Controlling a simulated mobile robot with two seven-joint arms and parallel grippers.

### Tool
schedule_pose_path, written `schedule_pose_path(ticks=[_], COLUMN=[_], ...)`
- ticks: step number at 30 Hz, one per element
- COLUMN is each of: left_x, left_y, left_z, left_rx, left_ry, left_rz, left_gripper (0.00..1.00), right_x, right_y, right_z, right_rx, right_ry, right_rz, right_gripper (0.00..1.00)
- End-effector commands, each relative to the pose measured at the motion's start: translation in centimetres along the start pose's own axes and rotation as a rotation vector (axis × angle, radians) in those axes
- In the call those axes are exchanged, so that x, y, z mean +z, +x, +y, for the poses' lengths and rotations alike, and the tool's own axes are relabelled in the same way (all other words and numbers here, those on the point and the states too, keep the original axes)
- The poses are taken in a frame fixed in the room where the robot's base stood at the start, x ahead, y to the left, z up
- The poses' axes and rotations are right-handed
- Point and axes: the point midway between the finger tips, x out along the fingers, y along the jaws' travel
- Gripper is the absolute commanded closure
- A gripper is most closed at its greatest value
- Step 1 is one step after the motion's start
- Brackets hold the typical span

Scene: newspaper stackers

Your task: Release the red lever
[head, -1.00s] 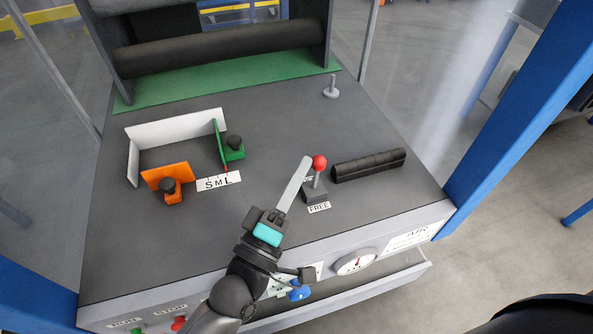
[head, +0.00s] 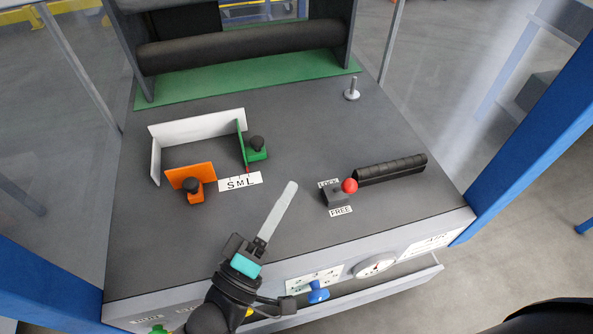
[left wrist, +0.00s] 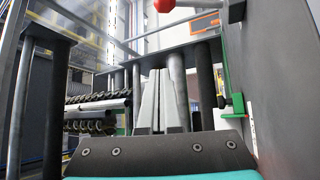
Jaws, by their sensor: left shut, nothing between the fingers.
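The red lever has a red ball knob (head: 350,186) over a small dark base (head: 336,197) on the grey machine top. A LOCK label (head: 328,183) lies behind the base and a FREE label (head: 341,211) in front. The knob sits low beside the base; its stick is hidden in the head view. My left gripper (head: 291,185) is shut and empty, left of the lever and apart from it. In the left wrist view its fingers (left wrist: 158,100) are together, and the red knob (left wrist: 164,5) shows at the top edge. My right gripper is not in view.
A black ridged bar (head: 391,169) lies right of the lever. White, orange (head: 190,178) and green (head: 241,140) guide plates stand at left by the S M L label (head: 240,182). A gauge (head: 376,266) and blue knob (head: 318,292) are on the front panel. A metal peg (head: 352,90) stands behind.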

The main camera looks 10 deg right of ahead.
Motion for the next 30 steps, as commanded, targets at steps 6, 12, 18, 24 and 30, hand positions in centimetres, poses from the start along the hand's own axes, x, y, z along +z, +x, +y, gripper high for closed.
schedule_pose_path(ticks=[6,12,18,24,30], left_x=[0.1,0.1,0.1,0.1,-0.2], left_y=[-2.6,-3.0,-2.9,-2.9,-2.6], left_z=[-0.1,0.1,0.1,0.1,1.1], left_rx=[0.001,0.003,0.003,0.003,0.003], left_ry=[0.0,0.0,0.0,0.001,0.001], left_rz=[-0.001,0.0,0.001,0.001,0.001], left_gripper=[1.0,1.0,1.0,1.0,1.0], right_x=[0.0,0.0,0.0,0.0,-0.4], right_y=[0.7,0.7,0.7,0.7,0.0], right_z=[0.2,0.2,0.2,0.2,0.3], right_rx=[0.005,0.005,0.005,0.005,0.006], right_ry=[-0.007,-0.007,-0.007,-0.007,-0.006], right_rz=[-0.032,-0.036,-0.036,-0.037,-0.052], right_gripper=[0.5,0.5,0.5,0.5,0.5])
